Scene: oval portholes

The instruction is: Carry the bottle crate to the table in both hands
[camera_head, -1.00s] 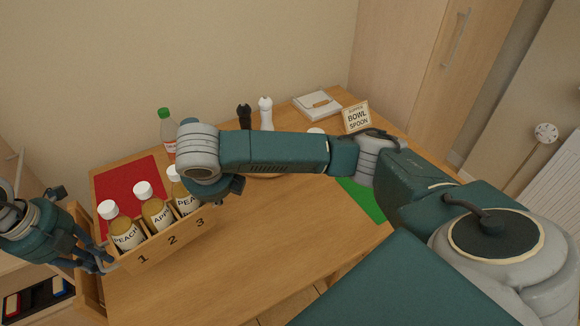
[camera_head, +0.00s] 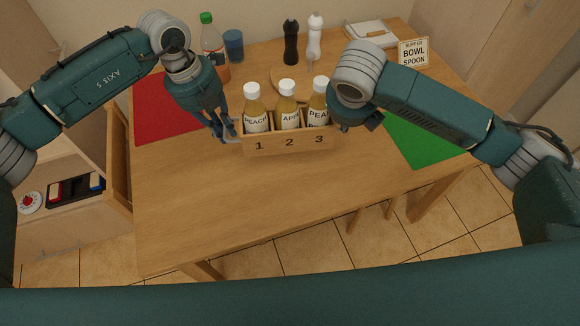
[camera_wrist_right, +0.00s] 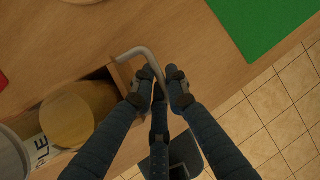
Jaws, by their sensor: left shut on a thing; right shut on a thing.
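The wooden bottle crate (camera_head: 290,143), numbered 1, 2 and 3 on its front, is over the table (camera_head: 230,205) between the red and green mats. I cannot tell whether it touches the top. Three white-capped bottles stand in it: peach (camera_head: 256,121), apple (camera_head: 288,118) and a third (camera_head: 318,115) with its label partly hidden. My left gripper (camera_head: 228,137) is shut on the handle at the crate's left end. My right gripper (camera_head: 346,124) is at the right end, mostly hidden by its arm. The right wrist view shows its fingers shut around the grey handle (camera_wrist_right: 138,53).
A red mat (camera_head: 165,108) lies left and a green mat (camera_head: 425,140) right. Behind are a green-capped bottle (camera_head: 210,38), blue cup (camera_head: 234,45), dark mill (camera_head: 290,42), white mill (camera_head: 314,37) and a sign (camera_head: 413,52). The front tabletop is clear.

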